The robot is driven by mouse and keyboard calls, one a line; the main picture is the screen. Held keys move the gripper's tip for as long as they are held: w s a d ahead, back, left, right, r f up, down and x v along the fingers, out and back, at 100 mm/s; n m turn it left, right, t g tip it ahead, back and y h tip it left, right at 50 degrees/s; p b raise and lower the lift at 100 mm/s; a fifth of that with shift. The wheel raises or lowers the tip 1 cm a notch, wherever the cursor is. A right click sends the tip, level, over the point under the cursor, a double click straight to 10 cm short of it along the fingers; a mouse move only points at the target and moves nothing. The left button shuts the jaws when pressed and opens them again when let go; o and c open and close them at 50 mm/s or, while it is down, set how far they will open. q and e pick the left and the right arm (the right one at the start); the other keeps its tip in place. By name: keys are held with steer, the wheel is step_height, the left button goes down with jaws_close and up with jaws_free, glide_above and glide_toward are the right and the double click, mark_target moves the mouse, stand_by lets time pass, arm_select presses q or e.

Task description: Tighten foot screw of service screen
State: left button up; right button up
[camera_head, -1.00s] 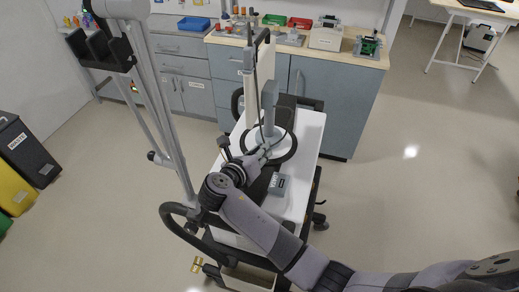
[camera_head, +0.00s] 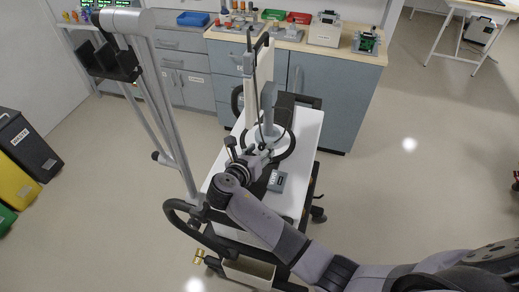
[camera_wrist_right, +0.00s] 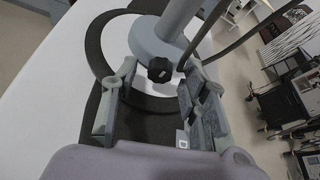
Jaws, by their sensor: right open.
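The service screen (camera_head: 251,85) stands upright on the white cart top, seen nearly edge-on in the head view. Its round grey foot (camera_wrist_right: 158,42) is at the top of the right wrist view. The black foot screw (camera_wrist_right: 159,69) is a lobed knob at the foot's near edge. My right gripper (camera_head: 266,151) reaches over the cart towards the foot. In the right wrist view its open fingers (camera_wrist_right: 152,88) are on either side and below the knob, with a gap between. I cannot tell whether either finger touches the knob. My left gripper is not in view.
A dark cable ring (camera_wrist_right: 95,45) lies around the foot. A small grey box (camera_head: 277,181) lies on the cart top (camera_head: 306,146) beside my wrist.

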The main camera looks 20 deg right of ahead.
steer(key=v, duration=1.2)
steer(key=shift+s, duration=0.1)
stand_by(0.4)
